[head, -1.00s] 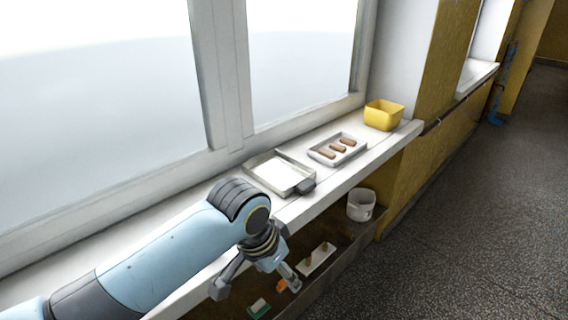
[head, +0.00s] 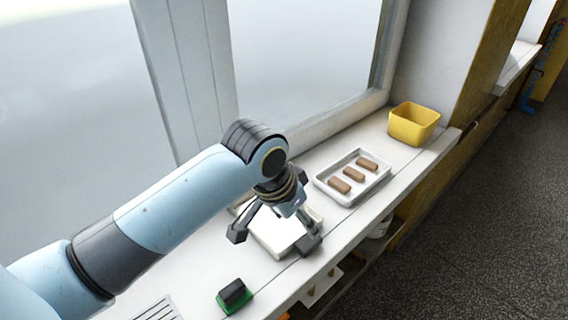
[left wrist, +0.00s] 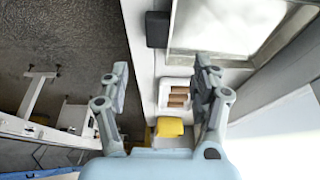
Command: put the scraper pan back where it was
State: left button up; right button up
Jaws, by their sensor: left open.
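The scraper pan, which I take to be the shallow metal pan with a pale inside (head: 279,253), lies on the white window sill. My left arm partly hides it in the head view. Its rim (left wrist: 212,57) shows at the top of the left wrist view, with a dark block (left wrist: 157,30) at its left side that looks like its handle. My left gripper (head: 272,238) is open and appears over the pan in the head view, with one finger near the dark block; contact cannot be told. In the left wrist view its fingers (left wrist: 158,88) stand wide apart with nothing between them. My right gripper is not in view.
A white tray (head: 329,193) with brown bars and a yellow bin (head: 413,124) stand further along the sill. A green and black block (head: 234,296) and a slotted plate (head: 157,311) are nearer. A lower shelf lies below the sill's front edge. The window is behind.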

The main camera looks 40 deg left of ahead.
aim_at(308, 240)
pick_arm(q)
jog(key=x, duration=0.3)
jog(key=shift+d+f, duration=0.25)
jog(key=shift+f, duration=0.1)
jog(key=shift+w+f, duration=0.1)
jog(key=shift+f, duration=0.25)
jog(key=shift+w+a+f, duration=0.1)
jog(key=shift+w+f, duration=0.05)
jog(key=shift+f, duration=0.15)
jog(key=x, duration=0.4)
jog(key=shift+f, duration=0.4)
jog(key=c, duration=0.4)
grip_shut()
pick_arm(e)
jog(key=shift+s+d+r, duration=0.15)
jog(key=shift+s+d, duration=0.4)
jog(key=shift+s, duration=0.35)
